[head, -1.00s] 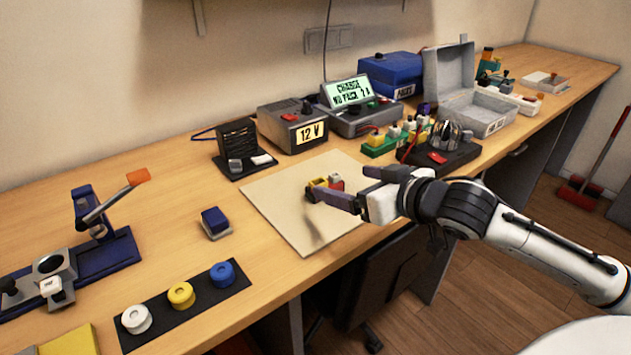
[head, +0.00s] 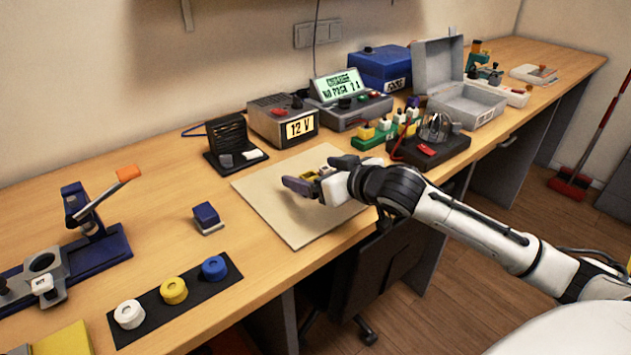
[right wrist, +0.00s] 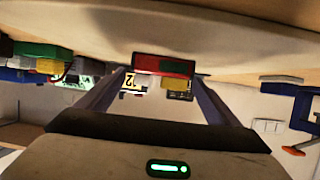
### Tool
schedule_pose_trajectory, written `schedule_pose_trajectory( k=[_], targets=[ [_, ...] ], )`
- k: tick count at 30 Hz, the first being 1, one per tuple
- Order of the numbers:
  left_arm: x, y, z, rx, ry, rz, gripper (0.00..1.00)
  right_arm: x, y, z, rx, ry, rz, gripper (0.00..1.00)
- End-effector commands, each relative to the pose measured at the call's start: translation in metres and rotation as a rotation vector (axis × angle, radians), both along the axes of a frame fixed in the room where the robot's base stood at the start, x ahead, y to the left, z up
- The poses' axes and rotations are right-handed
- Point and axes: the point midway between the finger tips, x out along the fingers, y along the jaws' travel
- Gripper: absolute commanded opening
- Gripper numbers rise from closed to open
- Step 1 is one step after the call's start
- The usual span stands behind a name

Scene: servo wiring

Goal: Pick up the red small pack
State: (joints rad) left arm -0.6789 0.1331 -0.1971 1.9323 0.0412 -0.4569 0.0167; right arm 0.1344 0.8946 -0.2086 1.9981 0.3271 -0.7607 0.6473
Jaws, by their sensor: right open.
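The small red pack (right wrist: 178,66), with some green on it, shows in the right wrist view against the pale mat. A yellow and a white piece show on its near side. My right gripper (head: 316,172) is open low over the mat in the head view. In the wrist view its two fingers (right wrist: 160,82) stand to either side of the pack, with visible gaps. The head view shows only a little yellow between the fingers; my gripper hides most of the pack. My left gripper is not in view.
The beige mat (head: 262,200) lies on the wooden bench. Behind it stand the 12 V box (head: 283,121), a charger with a lit screen (head: 338,86) and a black tray (head: 452,147). A small blue block (head: 206,216) sits to the left, with clear bench around it.

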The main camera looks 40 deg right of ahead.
Motion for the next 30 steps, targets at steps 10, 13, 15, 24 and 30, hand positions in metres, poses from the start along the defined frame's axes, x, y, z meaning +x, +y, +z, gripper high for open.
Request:
schedule_pose_trajectory(
  k=[10, 13, 15, 24, 30],
  targets=[
    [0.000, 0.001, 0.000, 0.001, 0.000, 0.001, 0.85, 0.000, 0.000, 0.000, 0.000, 0.000, 0.000, 0.59],
    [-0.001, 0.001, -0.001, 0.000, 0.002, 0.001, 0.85, 0.000, 0.000, 0.000, 0.000, 0.000, 0.000, 0.42],
    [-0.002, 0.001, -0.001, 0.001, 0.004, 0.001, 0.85, 0.000, 0.000, 0.001, 0.000, -0.001, 0.000, 0.39],
    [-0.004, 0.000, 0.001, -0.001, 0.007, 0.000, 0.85, 0.001, -0.001, 0.015, -0.002, -0.006, 0.000, 0.39],
    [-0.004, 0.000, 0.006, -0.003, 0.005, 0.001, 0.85, 0.001, -0.001, 0.056, -0.002, -0.007, 0.000, 0.39]
  ],
)
